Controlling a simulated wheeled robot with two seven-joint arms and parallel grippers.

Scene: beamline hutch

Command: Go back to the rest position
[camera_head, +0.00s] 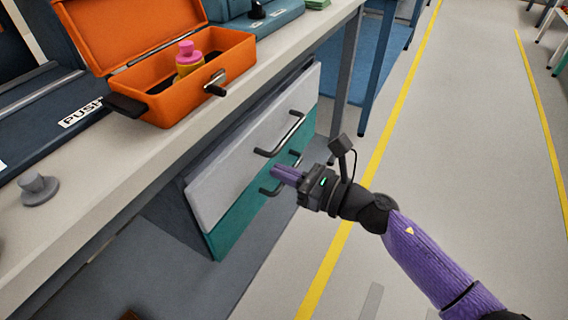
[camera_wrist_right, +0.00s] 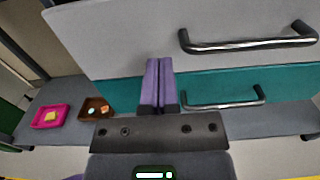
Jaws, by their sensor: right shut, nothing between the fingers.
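My right gripper (camera_head: 288,174) is in front of the drawers under the bench, beside their handles, with its purple fingers together and nothing between them. In the right wrist view the fingers (camera_wrist_right: 157,84) are pressed side by side, left of the lower drawer handle (camera_wrist_right: 222,98). The upper drawer front is grey (camera_head: 250,140) and the lower one is teal (camera_head: 232,232). I cannot tell whether the fingers touch a drawer front. My left gripper is not in view.
An open orange case (camera_head: 160,98) holding a pink and yellow item (camera_head: 187,58) stands on the bench (camera_head: 110,185). A grey knob-like part (camera_head: 38,189) lies nearby. A pink tray (camera_wrist_right: 50,116) and a brown tray (camera_wrist_right: 96,108) show in the wrist view.

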